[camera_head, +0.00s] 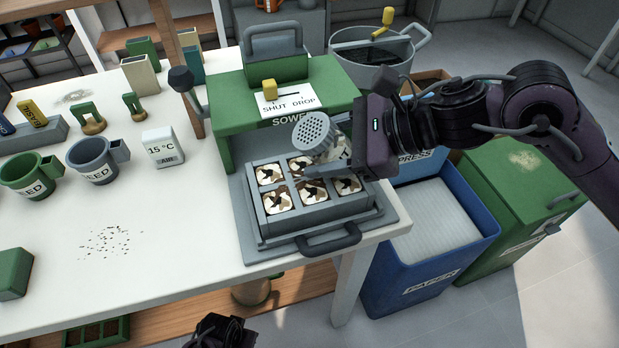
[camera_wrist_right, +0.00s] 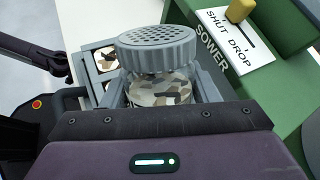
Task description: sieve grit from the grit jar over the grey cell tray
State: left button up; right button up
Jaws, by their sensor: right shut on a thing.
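The grit jar has a grey perforated lid (camera_head: 313,132) and a mottled body. My right gripper is shut on it above the grey cell tray (camera_head: 262,222). In the head view the jar is tilted, its lid toward the left; the gripper hides much of its body. The right wrist view shows the lid (camera_wrist_right: 172,48) and mottled body (camera_wrist_right: 160,92) between the fingers. Several tray cells show pale contents with brown and black patches. I cannot make out falling grit. My left gripper (camera_head: 222,332) is at the bottom edge of the head view, its jaws unclear.
The green sower (camera_head: 290,80) stands behind the tray, with a SHUT/DROP label and yellow knob (camera_head: 269,90). Green (camera_head: 30,175) and grey (camera_head: 95,160) seed cups and a 15 °C display (camera_head: 163,148) stand left. Bins stand right.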

aim_at(333, 127)
jog(key=shift+r+p, duration=0.85)
jog(key=shift+r, duration=1.1)
